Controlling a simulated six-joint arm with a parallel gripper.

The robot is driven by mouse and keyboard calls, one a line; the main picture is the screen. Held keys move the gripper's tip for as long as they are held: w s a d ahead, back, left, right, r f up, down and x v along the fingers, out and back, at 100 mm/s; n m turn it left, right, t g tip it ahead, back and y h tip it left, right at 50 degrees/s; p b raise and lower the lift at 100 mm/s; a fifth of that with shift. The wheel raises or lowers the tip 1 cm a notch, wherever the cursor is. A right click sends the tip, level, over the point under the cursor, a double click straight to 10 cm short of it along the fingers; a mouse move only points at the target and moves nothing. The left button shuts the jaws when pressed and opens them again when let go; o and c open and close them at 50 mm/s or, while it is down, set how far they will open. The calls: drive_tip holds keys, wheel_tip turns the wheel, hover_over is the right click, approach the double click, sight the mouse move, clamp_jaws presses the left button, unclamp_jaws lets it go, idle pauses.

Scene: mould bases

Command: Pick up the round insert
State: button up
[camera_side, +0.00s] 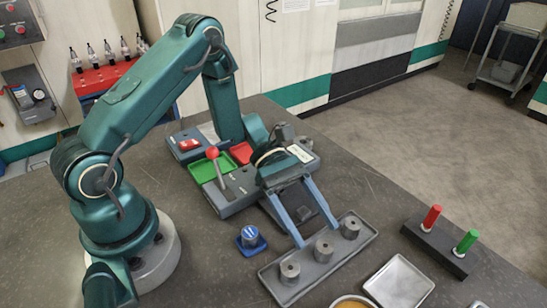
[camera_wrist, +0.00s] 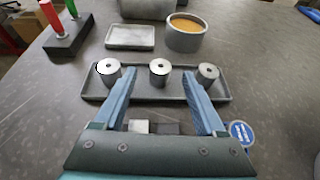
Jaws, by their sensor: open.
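I cannot tell exactly how high the fingertips are above the inserts.
A blue round piece (camera_side: 250,236) stands left of the tray. A block with red and green pegs (camera_side: 435,248), a square metal dish (camera_side: 399,283) and a round pan (camera_wrist: 185,34) of tan material lie beyond it. A control box with a red-knobbed lever (camera_side: 213,153) sits behind.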

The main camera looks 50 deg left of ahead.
sight(324, 251)
drive_tip(key=shift+x, duration=1.5)
drive_tip(key=shift+c, duration=0.3)
clamp_jaws()
drive_tip(key=shift+r, duration=0.1)
